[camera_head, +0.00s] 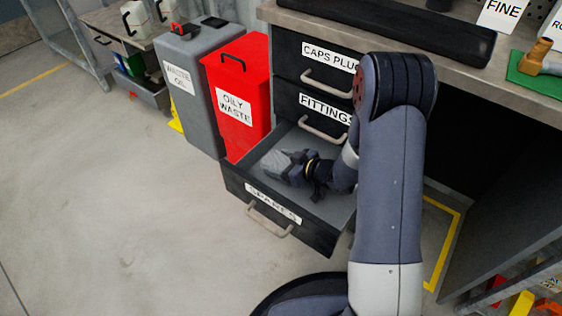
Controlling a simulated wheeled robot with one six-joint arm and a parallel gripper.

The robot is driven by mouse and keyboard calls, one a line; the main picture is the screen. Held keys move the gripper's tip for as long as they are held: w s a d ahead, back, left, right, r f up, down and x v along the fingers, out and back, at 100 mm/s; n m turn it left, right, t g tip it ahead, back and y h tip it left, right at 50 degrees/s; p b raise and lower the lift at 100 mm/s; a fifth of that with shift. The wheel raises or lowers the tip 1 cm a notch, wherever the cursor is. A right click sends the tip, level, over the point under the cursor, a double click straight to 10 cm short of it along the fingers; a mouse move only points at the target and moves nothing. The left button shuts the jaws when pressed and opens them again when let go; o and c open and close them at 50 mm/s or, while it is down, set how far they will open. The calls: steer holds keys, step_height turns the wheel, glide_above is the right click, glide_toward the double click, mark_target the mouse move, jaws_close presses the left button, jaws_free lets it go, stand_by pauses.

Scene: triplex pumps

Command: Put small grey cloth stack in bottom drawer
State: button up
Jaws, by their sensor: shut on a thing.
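The bottom drawer (268,221), labelled "SPARES", is pulled open below the "CAPS PLUGS" and "FITTINGS" drawers. My gripper (283,164) is down inside the open drawer, shut on the small grey cloth stack (273,161). My arm hides the right side of the drawer.
A red "OILY WASTE" bin (238,100) and a grey "WASTE OIL" bin (186,85) stand just left of the drawer. The workbench top (440,57) overhangs the drawers. The floor (120,200) at left is clear.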

steer(key=o, duration=1)
steer(key=shift+s+f, duration=0.1)
steer(key=shift+f, duration=0.15)
steer(key=shift+r+p, duration=0.3)
steer(key=shift+r, duration=0.15)
steer(key=p+v, duration=0.1)
steer(key=v, duration=0.3)
steer(key=p+v, duration=0.1)
steer(key=v, duration=0.1)
steer(key=shift+d+r+p, duration=0.2)
steer(key=shift+r+p, duration=0.15)
steer(key=shift+r, duration=0.1)
steer(key=shift+s+d+r, duration=0.15)
steer(key=shift+s+d, duration=0.2)
steer(key=shift+o, duration=1.2)
